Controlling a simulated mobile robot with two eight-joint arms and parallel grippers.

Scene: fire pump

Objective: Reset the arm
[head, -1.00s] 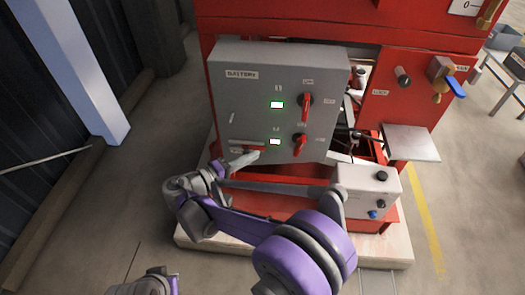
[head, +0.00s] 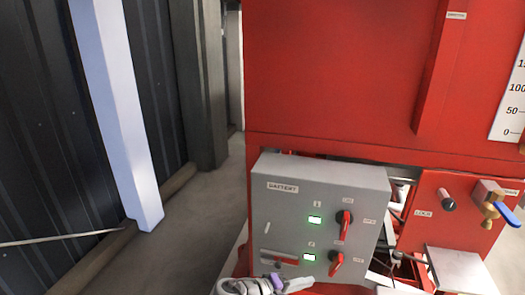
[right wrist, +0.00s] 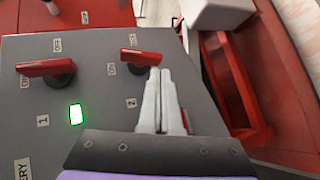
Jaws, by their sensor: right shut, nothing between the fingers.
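The grey battery control box (head: 270,225) hangs on the red pump unit at lower centre-right of the head view. It has two red rotary switches, the upper one (head: 345,224) and the lower one (head: 336,262), with green displays beside them. My right gripper (head: 303,283) is at the bottom of the head view, in front of the box's lower part. In the right wrist view its fingers (right wrist: 160,75) are together and empty, overlapping the panel close to one red switch (right wrist: 140,57); I cannot tell whether they touch. The other switch (right wrist: 45,68) is clear of them. My left gripper is out of view.
The red pump cabinet (head: 340,75) fills the right and centre. A brass valve with a blue handle (head: 495,205) and a grey shelf (head: 460,270) are at right. A white post (head: 115,110) stands at left, with open floor (head: 190,240) between.

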